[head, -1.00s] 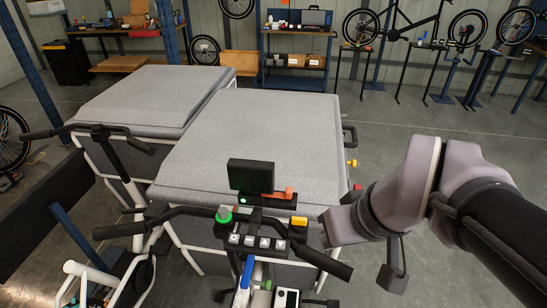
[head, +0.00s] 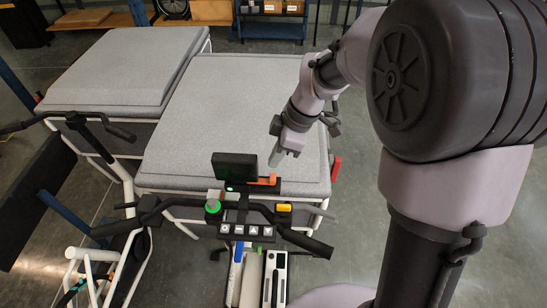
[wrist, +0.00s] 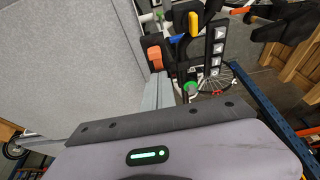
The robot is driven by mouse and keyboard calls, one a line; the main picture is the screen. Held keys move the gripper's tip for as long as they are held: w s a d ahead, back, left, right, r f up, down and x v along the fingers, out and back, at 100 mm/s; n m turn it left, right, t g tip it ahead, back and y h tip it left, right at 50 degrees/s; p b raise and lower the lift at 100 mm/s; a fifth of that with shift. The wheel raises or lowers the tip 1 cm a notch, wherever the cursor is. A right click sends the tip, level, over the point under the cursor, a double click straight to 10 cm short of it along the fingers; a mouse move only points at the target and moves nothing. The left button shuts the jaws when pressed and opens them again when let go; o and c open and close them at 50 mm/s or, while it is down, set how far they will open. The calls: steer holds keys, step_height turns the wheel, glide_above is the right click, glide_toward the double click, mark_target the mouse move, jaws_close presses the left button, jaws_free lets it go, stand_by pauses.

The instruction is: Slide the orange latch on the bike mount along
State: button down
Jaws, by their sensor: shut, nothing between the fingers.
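The orange latch (head: 268,181) sits on the black bike mount, just right of the black screen box (head: 235,166). In the wrist view the orange latch (wrist: 155,56) is just beyond my fingertips. My gripper (head: 277,157) points down, slightly above and behind the latch in the head view. Its grey fingers (wrist: 158,92) are together with nothing between them. A small gap seems to separate the fingertips from the latch; contact cannot be told for sure.
Handlebars (head: 300,237) carry a yellow lever (head: 284,208), a green-lit knob (head: 212,206) and a button panel (head: 246,231). A grey padded box (head: 225,100) lies behind the mount. A second bike's handlebar (head: 70,122) is at left.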

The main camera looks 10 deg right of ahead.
mark_target(262, 182)
steer(key=b+x, duration=0.1)
steer(key=x, duration=0.6)
steer(key=shift+f, duration=0.1)
